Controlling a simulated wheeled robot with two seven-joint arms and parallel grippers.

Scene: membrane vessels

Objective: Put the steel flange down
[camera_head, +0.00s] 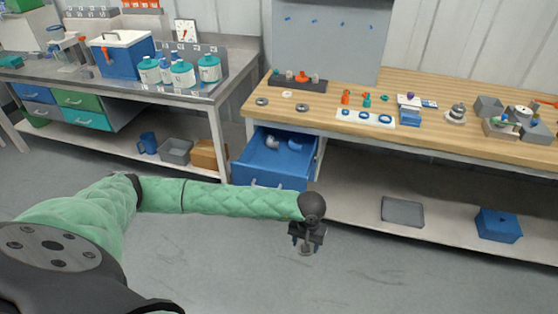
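My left arm comes in from the left, and its gripper (306,245) hangs in front of the wooden bench, over the floor. A small grey piece, which looks like the steel flange (306,251), sits between its fingers. The fingers appear shut on it, and they hide part of it. It is apart from the bench and any surface. My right gripper is not in view.
The wooden bench (440,134) carries grey rings (262,101), a white mat (345,117) with blue rings, and several small parts. A blue drawer (268,182) stands open below its left end. A grey tray (402,211) and blue box (498,225) sit on the lower shelf.

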